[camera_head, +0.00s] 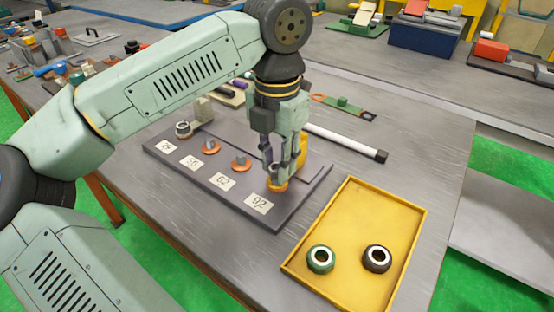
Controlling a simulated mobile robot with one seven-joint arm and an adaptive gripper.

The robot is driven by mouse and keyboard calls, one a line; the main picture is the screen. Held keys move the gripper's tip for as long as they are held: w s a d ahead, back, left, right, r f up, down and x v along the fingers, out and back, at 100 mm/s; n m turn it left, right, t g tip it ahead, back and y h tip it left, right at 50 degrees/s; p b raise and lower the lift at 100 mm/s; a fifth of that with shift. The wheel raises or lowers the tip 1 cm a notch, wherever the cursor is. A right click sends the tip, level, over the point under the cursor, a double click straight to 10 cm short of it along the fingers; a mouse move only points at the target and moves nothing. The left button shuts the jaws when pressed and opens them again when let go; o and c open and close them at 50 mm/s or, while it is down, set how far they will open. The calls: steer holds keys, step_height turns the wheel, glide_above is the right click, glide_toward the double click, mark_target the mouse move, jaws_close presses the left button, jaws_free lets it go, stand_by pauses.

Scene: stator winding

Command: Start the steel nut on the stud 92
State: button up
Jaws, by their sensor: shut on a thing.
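My gripper (277,172) points down over the position labelled 92 (259,203) at the front right end of the grey board (232,188). It is shut on the steel nut (274,168), a small grey ring that shows only partly between the fingers. An orange base (277,186) shows right below the fingertips. Stud 92 itself is hidden by the fingers and the nut, so I cannot tell whether the nut touches its thread.
Studs at 62 (241,162) and 56 (211,145) have orange bases. A grey nut (183,128) sits at the far left position. A yellow tray (417,222) at right holds a green nut (320,259) and a dark nut (377,258). A white rod (343,142) lies behind.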

steer(key=shift+s+f+b, duration=0.1)
steer(key=shift+f+b, duration=0.7)
steer(key=shift+b, duration=0.25)
stand_by(2.0)
steer(key=m, duration=0.6)
steer(key=o, duration=1.1)
steer(key=shift+r, duration=0.1)
steer(key=shift+r+p, duration=2.35)
steer(key=shift+r, duration=1.15)
steer(key=shift+d, duration=0.1)
